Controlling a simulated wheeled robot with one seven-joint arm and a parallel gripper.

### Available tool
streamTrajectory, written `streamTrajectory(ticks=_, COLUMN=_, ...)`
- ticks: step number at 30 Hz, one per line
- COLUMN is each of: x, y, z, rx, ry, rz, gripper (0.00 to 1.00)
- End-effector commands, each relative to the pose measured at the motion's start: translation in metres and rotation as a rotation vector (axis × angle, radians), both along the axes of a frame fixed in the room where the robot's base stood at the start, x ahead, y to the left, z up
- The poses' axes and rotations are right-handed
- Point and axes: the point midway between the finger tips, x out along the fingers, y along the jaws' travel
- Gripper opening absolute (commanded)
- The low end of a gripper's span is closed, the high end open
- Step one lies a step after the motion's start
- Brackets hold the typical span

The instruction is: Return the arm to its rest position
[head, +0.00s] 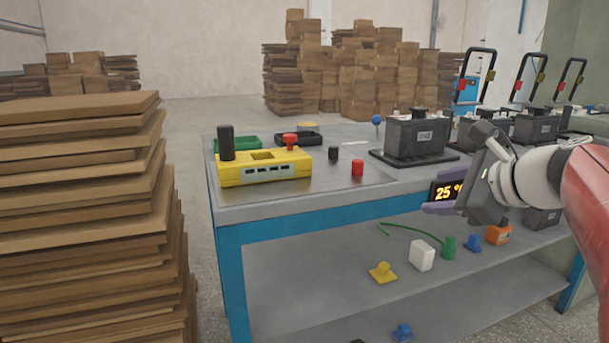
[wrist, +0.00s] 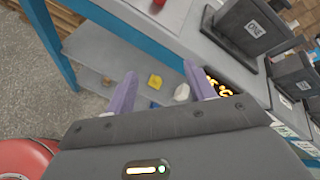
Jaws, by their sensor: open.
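My gripper (wrist: 160,88) shows in the wrist view with its two purple fingers spread apart and nothing between them. In the head view my gripper (head: 438,208) is at the right, in front of the workbench's front edge and beside a display reading 25. My arm reaches in from the right edge of the head view. The blue-framed workbench (head: 290,212) has a grey top and a lower shelf (head: 310,275).
On the bench stand a yellow device (head: 262,172), a red cylinder (head: 357,168), a black cylinder (head: 333,153) and a dark battery (head: 415,137). The shelf holds a yellow part (head: 382,272) and a white block (head: 421,256). Stacked cardboard (head: 80,220) stands at the left.

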Motion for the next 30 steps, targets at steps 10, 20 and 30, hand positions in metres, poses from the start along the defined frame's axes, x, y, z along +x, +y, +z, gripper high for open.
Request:
streamTrajectory(ticks=10, x=-0.151, y=0.089, z=-0.113, rx=-1.186, ry=-0.035, rz=0.895, gripper=0.54)
streamTrajectory(ticks=20, x=-0.203, y=0.08, z=-0.158, rx=-1.654, ry=-0.13, rz=1.373, gripper=0.54)
streamTrajectory(ticks=30, x=-0.202, y=0.079, z=-0.159, rx=-1.655, ry=-0.128, rz=1.374, gripper=0.54)
